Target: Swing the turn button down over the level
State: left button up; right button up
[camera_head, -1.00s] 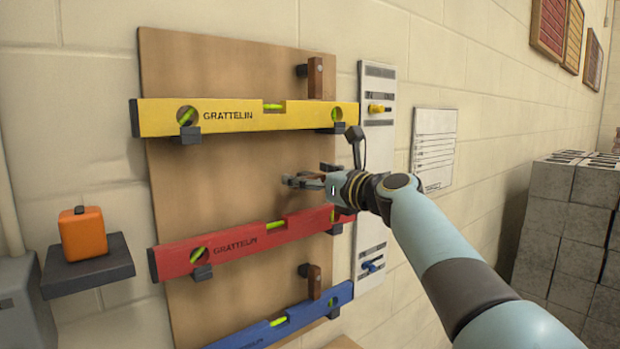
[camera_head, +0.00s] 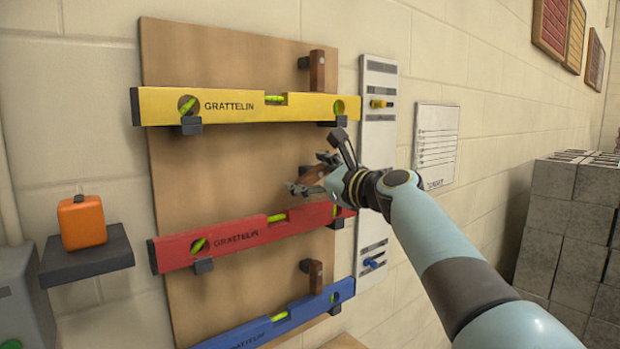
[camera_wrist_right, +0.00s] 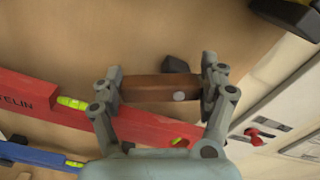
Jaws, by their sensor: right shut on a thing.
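The red level (camera_head: 240,241) lies on its brackets on the brown board. A wooden turn button (camera_wrist_right: 150,88) with a round silver spot sits above it. In the right wrist view it spans the gap between my fingertips, its long side running across the picture, clear of the red level (camera_wrist_right: 150,128). My right gripper (camera_head: 309,174) is shut on this button; it also shows in the right wrist view (camera_wrist_right: 163,90). In the head view the fingers hide much of the button, so its exact angle is hard to tell. My left gripper is out of view.
The yellow level (camera_head: 235,106) is above, with an upright turn button (camera_head: 317,72); the blue level (camera_head: 285,322) is below, with another (camera_head: 315,276). A pale panel (camera_head: 378,135) with yellow and blue knobs is to the right. An orange object (camera_head: 82,222) stands on a shelf at left.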

jog(key=shift+f+n+b, duration=0.35)
jog(key=shift+f+n, duration=0.05)
jog(key=shift+n, duration=0.5)
jog(key=shift+s, duration=0.1)
jog(key=o, duration=1.2)
jog(key=shift+d+r, duration=0.1)
jog(key=shift+r, duration=0.05)
jog(key=shift+c, duration=0.2)
jog(key=v, duration=1.2)
jog(key=shift+c, duration=0.3)
